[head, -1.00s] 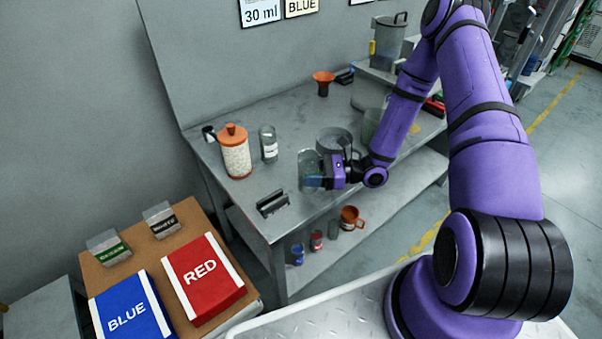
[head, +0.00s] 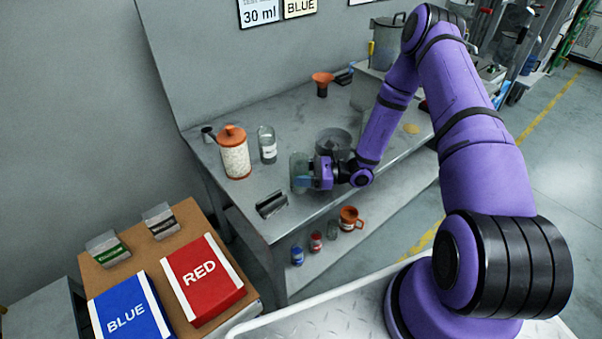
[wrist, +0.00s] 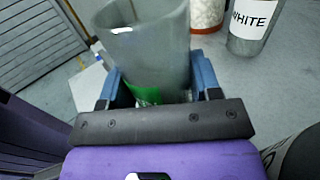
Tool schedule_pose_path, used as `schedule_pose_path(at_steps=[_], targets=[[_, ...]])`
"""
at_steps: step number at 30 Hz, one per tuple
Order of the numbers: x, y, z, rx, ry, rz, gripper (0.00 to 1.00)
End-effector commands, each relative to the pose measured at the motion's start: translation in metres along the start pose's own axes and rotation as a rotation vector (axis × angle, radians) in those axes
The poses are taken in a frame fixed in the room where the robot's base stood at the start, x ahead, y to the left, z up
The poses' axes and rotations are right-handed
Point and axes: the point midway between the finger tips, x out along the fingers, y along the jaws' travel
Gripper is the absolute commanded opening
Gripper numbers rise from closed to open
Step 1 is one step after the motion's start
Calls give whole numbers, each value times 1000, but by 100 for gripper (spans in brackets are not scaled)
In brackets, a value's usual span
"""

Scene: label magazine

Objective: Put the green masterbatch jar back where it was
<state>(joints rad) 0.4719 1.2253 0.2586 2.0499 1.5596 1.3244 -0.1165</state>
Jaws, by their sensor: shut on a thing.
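The green masterbatch jar (head: 299,163) is a clear glass jar with a green label (wrist: 145,95), which shows low between my fingers in the wrist view. My gripper (head: 305,181) is shut on it, with blue fingers (wrist: 158,84) on both sides. The jar stands roughly upright near the front edge of the grey bench (head: 235,192). I cannot tell whether its bottom touches the bench. The jar's label is mostly hidden by my gripper in the head view.
A jar marked WHITE (wrist: 247,28) and an orange-lidded pellet canister (head: 235,157) stand behind to the left. A black slotted holder (head: 271,204) sits at the front edge. A grey bowl-like vessel (head: 335,140) is close behind my gripper. Small jars (head: 316,241) and an orange mug (head: 350,217) stand on the lower shelf.

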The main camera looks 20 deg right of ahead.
Motion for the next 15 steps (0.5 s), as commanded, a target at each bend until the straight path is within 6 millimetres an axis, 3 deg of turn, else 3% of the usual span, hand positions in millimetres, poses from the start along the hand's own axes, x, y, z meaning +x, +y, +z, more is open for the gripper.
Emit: schedule_pose_path(at_steps=[2, 3, 4, 15], targets=[[0, 0, -2, 0, 0, 0, 30], [0, 0, -2, 0, 0, 0, 62], [0, 0, -2, 0, 0, 0, 68], [-1, 0, 1, 0, 0, 0, 68]])
